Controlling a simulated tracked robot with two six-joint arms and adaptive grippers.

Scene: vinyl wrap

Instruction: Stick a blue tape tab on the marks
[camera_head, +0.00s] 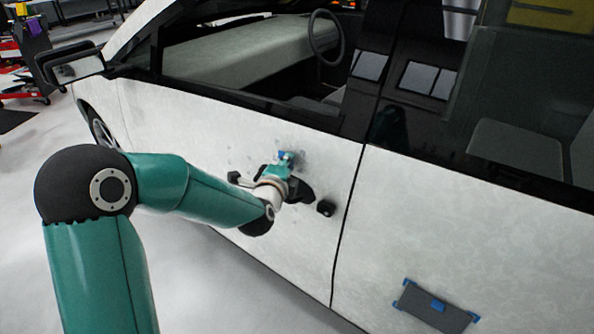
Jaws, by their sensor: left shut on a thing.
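My left gripper (283,163) is at the front door (210,120) of a pale, mottled car. It is shut on a small blue tape tab (286,155), held at or very close to the door panel; I cannot tell whether the tab touches it. Faint dark marks (250,158) show on the door around the gripper, partly hidden by it. A grey pad (415,305) with blue corner pieces is at the lower right against the rear door, with another blue piece (438,306) on its face. My right gripper is not in view.
The car's side fills most of the view, with a side mirror (72,64) at the left and dark windows above. The grey floor (215,290) is clear below the door. Red workshop equipment (12,75) stands at the far left.

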